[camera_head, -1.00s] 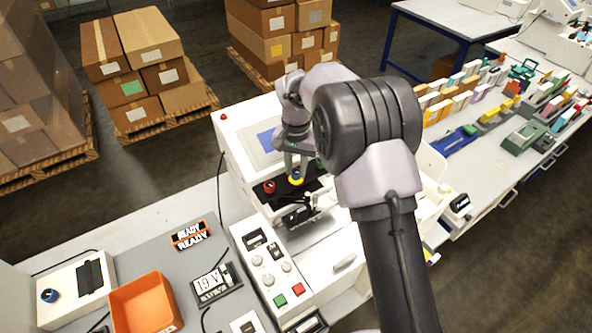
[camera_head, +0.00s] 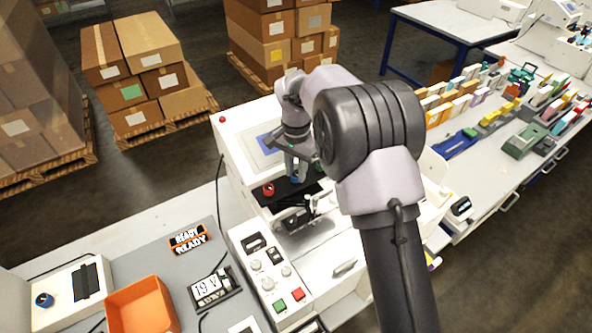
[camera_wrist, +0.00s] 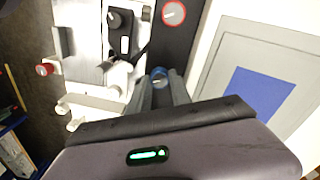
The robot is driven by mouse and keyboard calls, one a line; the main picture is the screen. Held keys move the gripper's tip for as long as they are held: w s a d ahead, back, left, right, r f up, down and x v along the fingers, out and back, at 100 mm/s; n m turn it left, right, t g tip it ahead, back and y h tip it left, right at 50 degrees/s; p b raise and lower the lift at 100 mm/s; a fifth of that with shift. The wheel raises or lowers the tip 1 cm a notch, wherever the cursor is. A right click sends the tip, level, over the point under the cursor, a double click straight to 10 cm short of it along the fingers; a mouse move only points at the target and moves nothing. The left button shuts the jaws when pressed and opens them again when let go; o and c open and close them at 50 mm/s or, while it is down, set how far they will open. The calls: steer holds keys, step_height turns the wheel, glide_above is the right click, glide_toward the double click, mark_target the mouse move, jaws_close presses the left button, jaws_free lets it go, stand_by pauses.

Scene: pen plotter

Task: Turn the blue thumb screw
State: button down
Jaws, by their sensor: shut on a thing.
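The blue thumb screw (camera_wrist: 158,74) stands near the centre of the wrist view, between my two fingertips. My gripper (camera_wrist: 161,84) is shut on it, one finger on each side. In the head view my gripper (camera_head: 295,178) reaches down to the dark top strip of the white plotter (camera_head: 240,155). There only a little blue of the screw shows by the fingers; they hide most of it.
A red knob (camera_head: 268,189) stands close by on the dark strip and also shows in the wrist view (camera_wrist: 173,13). A black knob and clamp (camera_wrist: 120,30) are near the screw. A button panel (camera_head: 270,270) and orange tray (camera_head: 140,303) lie front left.

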mark_target(296, 174)
steer(key=c, duration=1.2)
jaws_free()
steer(key=shift+o, duration=0.2)
step_height(296, 174, up, 18)
steer(key=p, duration=0.3)
steer(key=shift+f, duration=0.25)
steer(key=s+d+f+n+t+y+b, duration=0.1)
steer(key=s+d+f+t+b, duration=0.15)
steer(key=s+d+b, duration=0.45)
steer(key=s+d+f+t+y+b, duration=0.1)
steer(key=s+d+f+b, duration=0.2)
steer(key=s+b, duration=0.7)
steer(key=s+d+f+t+b, duration=0.1)
steer(key=s+f+b, duration=0.1)
steer(key=s+f, duration=0.4)
steer(key=s+d+f+n+t+b, duration=0.1)
steer(key=s+f+b, duration=0.2)
steer(key=s+f, duration=0.2)
steer(key=s, duration=0.3)
steer(key=shift+s+d+f, duration=0.15)
steer(key=shift+d+f, duration=0.1)
steer(key=shift+f, duration=0.15)
